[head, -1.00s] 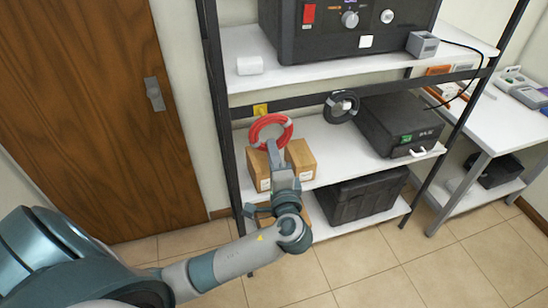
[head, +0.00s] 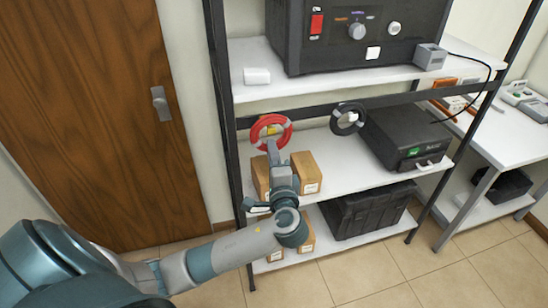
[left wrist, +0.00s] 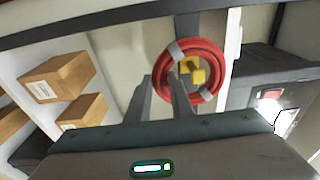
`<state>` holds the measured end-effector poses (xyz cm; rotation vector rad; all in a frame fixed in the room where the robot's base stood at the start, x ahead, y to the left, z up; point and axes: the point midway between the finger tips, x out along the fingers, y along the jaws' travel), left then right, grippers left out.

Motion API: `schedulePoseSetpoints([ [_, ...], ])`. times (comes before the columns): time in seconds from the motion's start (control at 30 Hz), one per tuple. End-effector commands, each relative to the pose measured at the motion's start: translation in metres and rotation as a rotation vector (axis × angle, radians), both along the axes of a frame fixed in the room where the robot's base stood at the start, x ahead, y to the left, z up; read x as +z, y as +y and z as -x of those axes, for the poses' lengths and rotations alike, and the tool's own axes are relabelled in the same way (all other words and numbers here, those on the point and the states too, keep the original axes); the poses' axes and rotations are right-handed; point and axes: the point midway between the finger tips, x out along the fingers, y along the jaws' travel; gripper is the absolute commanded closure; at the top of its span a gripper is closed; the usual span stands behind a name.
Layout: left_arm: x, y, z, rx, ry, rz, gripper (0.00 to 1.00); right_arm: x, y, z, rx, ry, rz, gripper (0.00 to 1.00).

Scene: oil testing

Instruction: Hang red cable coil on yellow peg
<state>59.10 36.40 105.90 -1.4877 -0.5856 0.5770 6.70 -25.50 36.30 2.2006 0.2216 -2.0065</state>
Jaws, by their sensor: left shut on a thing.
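The red cable coil (head: 287,136) has grey wraps and is held up in front of the shelf's rear rail. My left gripper (head: 272,150) is shut on its lower edge. The yellow peg (head: 270,129) shows through the coil's opening. In the left wrist view the coil (left wrist: 213,62) rings the yellow peg (left wrist: 193,71) in the picture, with my left gripper's fingers (left wrist: 163,87) at its lower left. I cannot tell whether the peg passes through the ring or stands behind it. My right gripper is not in view.
A black coil (head: 337,122) hangs on the same rail to the right. Cardboard boxes (head: 305,174) stand below the red coil, close to my gripper. A black case (head: 400,135) stands right on that shelf. The upper shelf (head: 330,78) is above, and a post (head: 223,120) stands left.

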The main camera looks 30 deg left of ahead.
Motion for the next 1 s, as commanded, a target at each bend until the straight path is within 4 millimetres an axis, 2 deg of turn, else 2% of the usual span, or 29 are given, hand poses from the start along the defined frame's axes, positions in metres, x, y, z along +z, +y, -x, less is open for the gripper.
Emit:
schedulePoseSetpoints([
  [0.4,-0.007,0.013,-0.011,0.001,-0.001,0.001,1.0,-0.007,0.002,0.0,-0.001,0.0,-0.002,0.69],
  [1.0,-0.009,0.015,-0.013,0.0,-0.001,0.0,1.0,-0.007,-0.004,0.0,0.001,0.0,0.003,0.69],
])
